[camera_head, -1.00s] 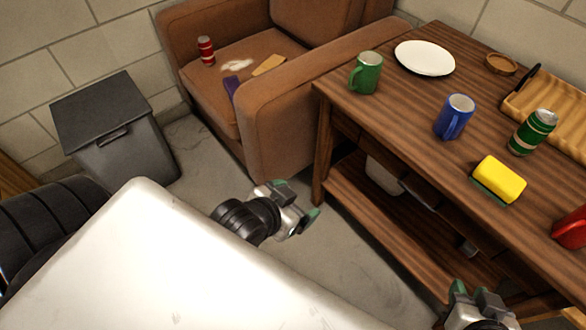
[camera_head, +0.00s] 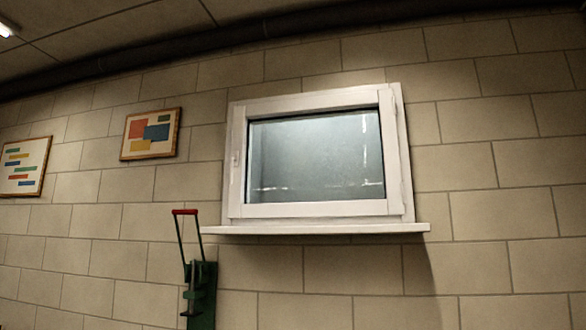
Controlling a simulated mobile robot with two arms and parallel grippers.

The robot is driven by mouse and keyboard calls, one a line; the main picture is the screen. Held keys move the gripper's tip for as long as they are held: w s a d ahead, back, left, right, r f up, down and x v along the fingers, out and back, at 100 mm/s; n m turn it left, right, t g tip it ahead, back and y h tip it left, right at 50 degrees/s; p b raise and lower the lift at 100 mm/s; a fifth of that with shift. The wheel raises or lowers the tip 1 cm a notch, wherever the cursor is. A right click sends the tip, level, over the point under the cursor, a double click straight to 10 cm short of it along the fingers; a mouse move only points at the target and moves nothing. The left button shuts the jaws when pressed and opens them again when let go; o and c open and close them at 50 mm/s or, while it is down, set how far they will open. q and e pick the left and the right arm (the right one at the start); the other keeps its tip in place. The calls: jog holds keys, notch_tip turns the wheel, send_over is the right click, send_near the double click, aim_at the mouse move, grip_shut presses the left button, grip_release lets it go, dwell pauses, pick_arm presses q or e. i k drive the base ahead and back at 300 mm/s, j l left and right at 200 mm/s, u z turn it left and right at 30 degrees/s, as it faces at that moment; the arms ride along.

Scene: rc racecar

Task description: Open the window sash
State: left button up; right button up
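The window sash (camera_head: 310,211) is a white frame around a greyish glass pane (camera_head: 315,155), set in a white outer frame on the block wall. It looks shut. A small handle (camera_head: 236,160) shows on the left side of the frame, and what look like hinges are on the right side. A white sill (camera_head: 318,229) juts out below. Neither of my grippers is in this view, so I cannot see where they are relative to the window.
A green metal device with a red-handled lever (camera_head: 186,212) stands below and left of the window. Two framed pictures (camera_head: 151,134) (camera_head: 24,167) hang to the left. A dark pipe (camera_head: 200,42) runs along the top of the wall. The floor is out of view.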

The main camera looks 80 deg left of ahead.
aim_at(383, 101)
jog(key=u, duration=2.55)
